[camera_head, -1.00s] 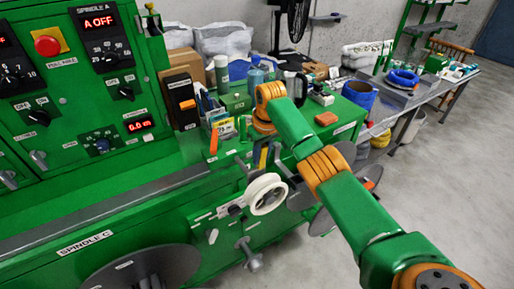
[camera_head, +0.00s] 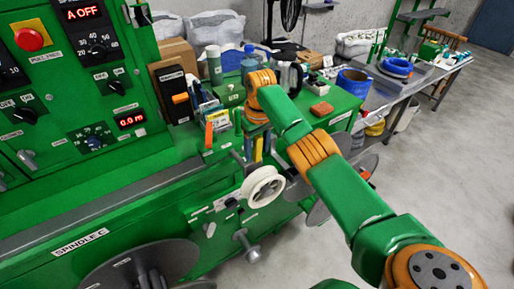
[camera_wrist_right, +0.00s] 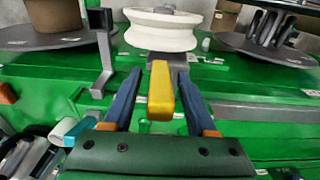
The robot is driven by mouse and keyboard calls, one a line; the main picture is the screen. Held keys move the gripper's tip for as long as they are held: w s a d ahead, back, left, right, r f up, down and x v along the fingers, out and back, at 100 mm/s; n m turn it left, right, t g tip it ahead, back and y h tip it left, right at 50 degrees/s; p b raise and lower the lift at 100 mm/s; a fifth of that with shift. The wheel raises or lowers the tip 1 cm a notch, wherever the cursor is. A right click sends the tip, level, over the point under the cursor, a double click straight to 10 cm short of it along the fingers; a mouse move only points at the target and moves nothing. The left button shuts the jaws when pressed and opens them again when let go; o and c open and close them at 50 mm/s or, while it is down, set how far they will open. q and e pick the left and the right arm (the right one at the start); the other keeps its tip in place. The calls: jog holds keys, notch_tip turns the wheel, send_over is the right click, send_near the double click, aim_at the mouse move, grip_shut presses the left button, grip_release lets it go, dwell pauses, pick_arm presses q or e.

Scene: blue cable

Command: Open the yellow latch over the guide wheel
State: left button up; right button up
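The yellow latch (camera_wrist_right: 161,92) shows in the right wrist view as a short yellow bar between the two dark blue fingers of my right gripper (camera_wrist_right: 159,80). Gaps show on both sides of it, so the gripper is open around it. The white grooved guide wheel (camera_wrist_right: 163,30) sits just beyond the fingertips. In the head view the guide wheel (camera_head: 263,187) is on the front of the green machine, and my right gripper (camera_head: 257,152) points down just above it; the latch is hard to make out there. My left gripper is not in view.
A grey crank-shaped bracket (camera_wrist_right: 103,60) stands left of the fingers, and dark reel discs (camera_wrist_right: 265,48) lie beyond on both sides. The green machine top holds a brown box (camera_head: 178,55), a blue bottle (camera_head: 250,58) and tools close to my right wrist.

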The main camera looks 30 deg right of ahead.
aim_at(258, 136)
jog(key=r, duration=0.2)
jog(key=r+b, duration=0.1)
jog(key=r, duration=0.4)
jog(key=shift+s+r+b, duration=0.1)
jog(key=shift+s+b, duration=0.15)
jog(key=shift+b, duration=0.15)
